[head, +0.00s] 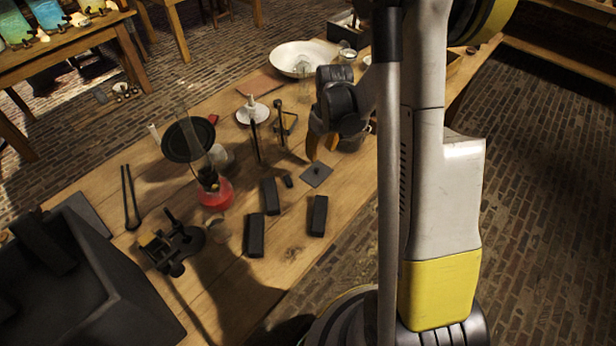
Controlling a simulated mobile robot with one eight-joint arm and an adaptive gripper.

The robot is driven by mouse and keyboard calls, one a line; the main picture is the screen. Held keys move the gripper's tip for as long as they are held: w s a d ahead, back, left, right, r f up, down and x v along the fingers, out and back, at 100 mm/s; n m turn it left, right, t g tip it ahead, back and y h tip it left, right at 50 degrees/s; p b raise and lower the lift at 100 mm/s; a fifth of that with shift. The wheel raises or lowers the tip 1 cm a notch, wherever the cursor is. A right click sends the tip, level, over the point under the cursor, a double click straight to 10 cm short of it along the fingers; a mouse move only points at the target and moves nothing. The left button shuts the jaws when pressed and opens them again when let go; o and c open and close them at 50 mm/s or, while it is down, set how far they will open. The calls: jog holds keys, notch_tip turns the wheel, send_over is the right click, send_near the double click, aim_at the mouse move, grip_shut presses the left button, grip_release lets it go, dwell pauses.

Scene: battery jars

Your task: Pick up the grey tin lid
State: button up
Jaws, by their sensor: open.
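The grey tin lid appears to be the small flat dark-grey square (316,176) with a little knob, lying on the wooden table (290,255). My gripper (321,147) is above the table, just behind the lid in the picture. The gripper looks clear of the lid, but the exact height is hard to tell. My arm hides part of the table to the right.
Several black blocks (318,215) lie in front of the lid. A red-based lamp (214,192) and a thin stand (254,137) are to the left. A white bowl (303,56) sits behind. A dark basin (110,290) fills the lower left. Bare wood lies front right.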

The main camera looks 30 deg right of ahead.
aim_at(317, 169)
jog(key=f, duration=0.1)
jog(key=f+b, duration=0.1)
jog(key=f, duration=0.1)
jog(key=w+f, duration=0.1)
jog(key=f, duration=0.1)
jog(key=shift+d+f+b, duration=0.1)
jog(key=shift+f+b, duration=0.05)
jog(key=shift+b, duration=0.2)
jog(key=f, duration=0.1)
jog(key=f+b, duration=0.1)
jog(key=f, duration=0.1)
jog(key=f+b, duration=0.1)
jog(key=f, duration=0.1)
jog(key=shift+w+a+f, duration=0.2)
jog(key=shift+w+a, duration=0.05)
jog(key=shift+w, duration=0.15)
jog(key=shift+r, duration=0.1)
grip_shut()
